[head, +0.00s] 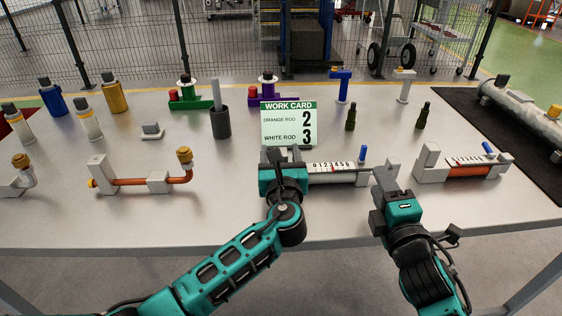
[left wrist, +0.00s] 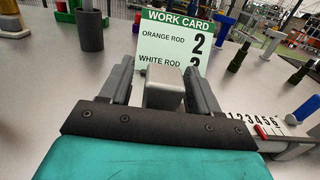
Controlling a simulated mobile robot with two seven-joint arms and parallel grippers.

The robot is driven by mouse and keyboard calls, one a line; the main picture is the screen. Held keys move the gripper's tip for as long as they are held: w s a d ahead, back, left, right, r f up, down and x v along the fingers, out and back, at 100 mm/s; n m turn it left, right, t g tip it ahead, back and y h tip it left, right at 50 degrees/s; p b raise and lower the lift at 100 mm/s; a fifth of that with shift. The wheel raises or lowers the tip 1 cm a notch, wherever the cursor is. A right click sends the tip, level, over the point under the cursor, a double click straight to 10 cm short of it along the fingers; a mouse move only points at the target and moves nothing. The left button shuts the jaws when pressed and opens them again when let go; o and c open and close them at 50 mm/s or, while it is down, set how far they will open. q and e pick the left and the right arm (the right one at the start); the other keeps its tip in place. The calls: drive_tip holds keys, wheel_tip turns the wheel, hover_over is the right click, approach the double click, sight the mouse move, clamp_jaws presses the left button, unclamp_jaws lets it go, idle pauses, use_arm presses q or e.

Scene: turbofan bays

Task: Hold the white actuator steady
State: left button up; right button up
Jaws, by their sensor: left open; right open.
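The white actuator (head: 335,178) lies at the table's middle, with a numbered scale, a pale rod and a blue lever (head: 362,154). Its scale also shows in the left wrist view (left wrist: 268,122), with a small red pointer. My left gripper (head: 275,160) is at its left end. In the left wrist view the open fingers stand on either side of its grey end block (left wrist: 165,88), with no clear contact. My right gripper (head: 384,178) is open just right of the actuator's right end; its fingers partly hide that end. The work card (head: 289,125) reads orange rod 2, white rod 3.
An orange-rod actuator (head: 468,171) with a blue lever sits to the right. An orange pipe piece (head: 130,183) lies to the left. A dark cup (head: 221,123), two dark green bottle-like pieces (head: 351,117) and coloured cylinders stand behind. The table front is clear.

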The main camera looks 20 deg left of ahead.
use_arm(q)
drive_tip(key=shift+c, duration=0.2)
clamp_jaws()
idle(0.4)
use_arm(e)
drive_tip(key=c, duration=0.4)
drive_tip(key=shift+r+n, duration=0.3)
drive_tip(key=shift+n, duration=0.1)
drive_tip(key=shift+c, duration=0.8)
drive_tip(key=r+n, duration=0.1)
drive_tip(key=n, duration=0.1)
drive_tip(key=s+r+n+g, duration=0.1)
drive_tip(key=n, duration=0.2)
drive_tip(key=r+n, duration=0.1)
drive_tip(key=n, duration=0.1)
drive_tip(key=shift+s+a+r, duration=0.15)
drive_tip(key=shift+s+r, duration=0.1)
clamp_jaws()
drive_tip(key=s+n, duration=0.1)
drive_tip(key=n, duration=0.2)
drive_tip(key=s+d+n+g, duration=0.1)
drive_tip(key=n, duration=0.2)
drive_tip(key=s+d+n+g+h, duration=0.1)
drive_tip(key=n, duration=0.1)
drive_tip(key=shift+s+d+f+n, duration=0.15)
drive_tip(key=shift+s+n, duration=0.2)
drive_tip(key=shift+n, duration=0.05)
